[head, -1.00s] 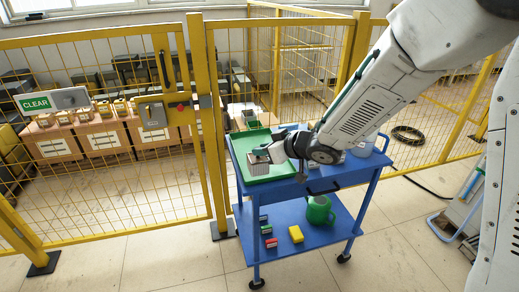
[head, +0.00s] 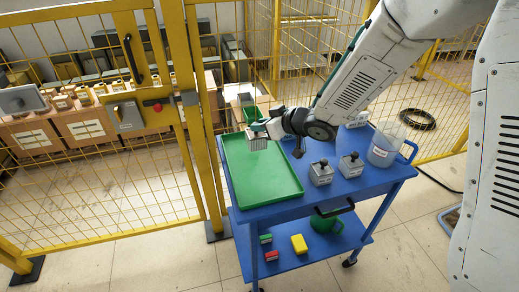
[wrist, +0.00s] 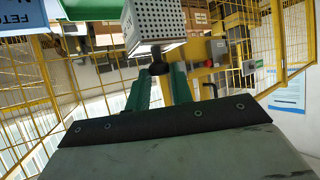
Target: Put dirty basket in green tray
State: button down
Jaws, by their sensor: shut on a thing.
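My gripper (head: 265,130) is shut on a small light-grey perforated basket (head: 257,144). The basket is over the far end of the green tray (head: 268,192), which lies on the blue cart's top. I cannot tell if the basket touches the tray. In the wrist view, my green fingers (wrist: 158,82) are at the basket's dark knob, and the perforated basket (wrist: 153,24) is beyond them. Part of a green surface (wrist: 88,14) shows at the upper left.
Two grey boxes with black knobs (head: 321,173) (head: 351,165) stand right of the tray, near a clear container (head: 383,150). The blue cart (head: 352,187) has small items on its lower shelf. A yellow mesh fence (head: 205,120) stands close behind and left.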

aim_at(265, 145)
notch_tip(265, 145, down, 8)
jog(key=shift+r, duration=0.15)
dwell(0.4)
jog(key=c, duration=1.2)
grip_release()
jog(key=shift+c, duration=0.2)
jog(key=shift+s+d+r, duration=0.1)
jog(key=shift+d, duration=0.05)
jog(key=v, duration=1.1)
jog(key=shift+s+d, duration=0.25)
jog(key=shift+s, duration=0.05)
